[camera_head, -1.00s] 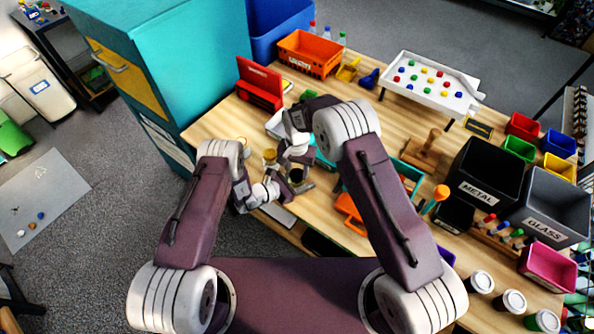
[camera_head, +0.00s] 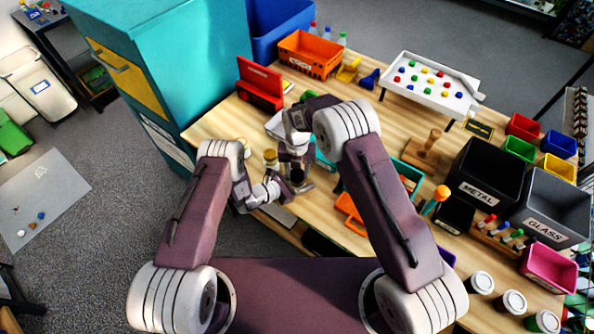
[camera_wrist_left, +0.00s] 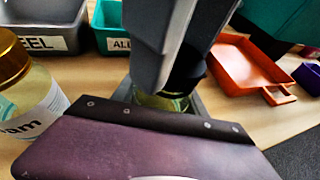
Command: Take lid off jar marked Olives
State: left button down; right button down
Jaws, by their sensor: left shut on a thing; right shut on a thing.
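A jar with a dark lid (camera_wrist_left: 192,68) shows in the left wrist view, its greenish glass (camera_wrist_left: 165,101) mostly hidden. No label on it is readable. In the head view the dark-lidded jar (camera_head: 297,175) is near the table's front left edge. My left gripper (camera_head: 286,187) is shut on the jar from the side. My right gripper (camera_head: 296,163) comes down from above and is shut on the lid; its grey fingers cover part of it. The lid is at the jar's top; I cannot tell whether it is loose. A gold-lidded jar (camera_wrist_left: 20,92), its label ending "am", stands left.
An orange tray (camera_wrist_left: 240,66) is right of the jar in the left wrist view, with grey (camera_wrist_left: 45,38) and green bins behind. The teal cabinet (camera_head: 165,60) borders the left side.

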jog(key=n, duration=0.4)
